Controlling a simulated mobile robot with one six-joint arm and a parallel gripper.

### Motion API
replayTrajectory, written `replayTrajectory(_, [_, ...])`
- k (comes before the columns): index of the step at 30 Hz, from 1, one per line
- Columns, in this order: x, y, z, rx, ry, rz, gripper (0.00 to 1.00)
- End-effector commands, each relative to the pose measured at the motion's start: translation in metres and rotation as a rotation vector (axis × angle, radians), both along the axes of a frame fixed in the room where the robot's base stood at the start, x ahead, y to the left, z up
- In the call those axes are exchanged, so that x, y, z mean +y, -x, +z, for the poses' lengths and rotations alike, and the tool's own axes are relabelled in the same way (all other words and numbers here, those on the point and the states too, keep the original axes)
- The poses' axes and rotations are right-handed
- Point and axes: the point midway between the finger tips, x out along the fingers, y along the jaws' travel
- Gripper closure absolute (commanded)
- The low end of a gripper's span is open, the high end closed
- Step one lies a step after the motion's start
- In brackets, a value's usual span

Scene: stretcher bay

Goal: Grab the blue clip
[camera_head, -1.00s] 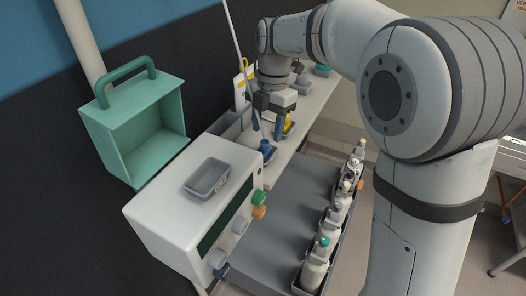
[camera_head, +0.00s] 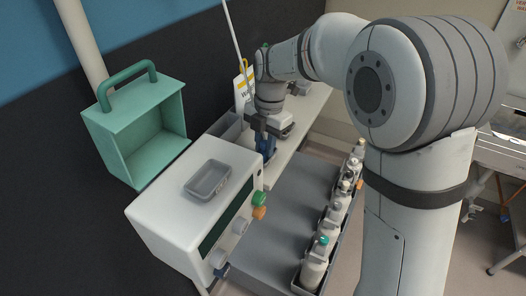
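My gripper (camera_head: 266,143) points down over the bench at the back, near the grey bin. Blue parts show at and below its fingertips. They overlap a small blue object on the bench, and I cannot tell which blue belongs to the fingers and which to the blue clip. The gripper covers most of this spot, so the finger gap is hidden. I cannot see whether the gripper touches or holds anything.
A white box-shaped device (camera_head: 160,208) with a grey tray (camera_head: 208,180) on top stands in front of the bench. A green open case (camera_head: 137,125) is at left. Several bottles (camera_head: 315,268) stand in a rack on the right. A grey surface (camera_head: 275,225) lies between.

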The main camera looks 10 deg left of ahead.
Motion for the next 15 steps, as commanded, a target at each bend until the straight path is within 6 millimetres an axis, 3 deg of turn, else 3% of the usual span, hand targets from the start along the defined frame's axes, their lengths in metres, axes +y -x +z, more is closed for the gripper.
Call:
replayTrajectory(7, [0.0003,0.0001,0.0001,0.0,0.0,0.0,0.99])
replayTrajectory(15, [0.0005,-0.0001,0.0023,-0.001,0.0,0.001,1.0])
